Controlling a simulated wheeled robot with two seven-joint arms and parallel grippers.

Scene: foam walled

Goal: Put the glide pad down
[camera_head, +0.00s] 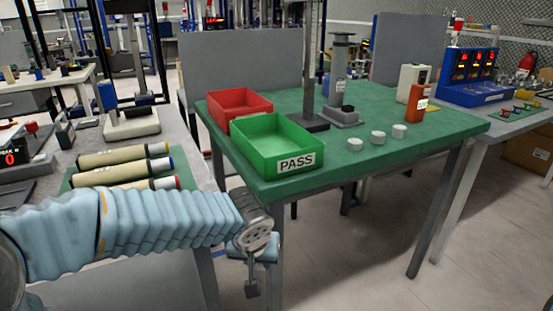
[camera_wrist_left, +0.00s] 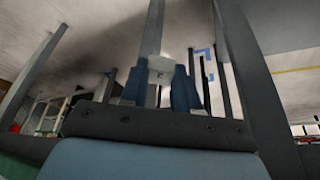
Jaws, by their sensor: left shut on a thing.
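My left gripper (camera_head: 254,255) hangs in front of the green table's near left leg, lower than the tabletop and outside its edge. In the left wrist view its two blue fingers (camera_wrist_left: 162,88) are shut on a small whitish piece, which I take to be the glide pad (camera_wrist_left: 165,68). The head view does not show this piece clearly. Several similar white round pads, including one at the left of the row (camera_head: 355,144), rest on the green table (camera_head: 330,165). My right gripper is not in view.
A green PASS bin (camera_head: 275,160) and a red bin (camera_head: 238,103) stand at the table's left end. A grey press stand (camera_head: 340,85) and a white-and-orange device (camera_head: 415,88) stand farther back. Several cream tubes (camera_head: 122,155) lie on the left bench.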

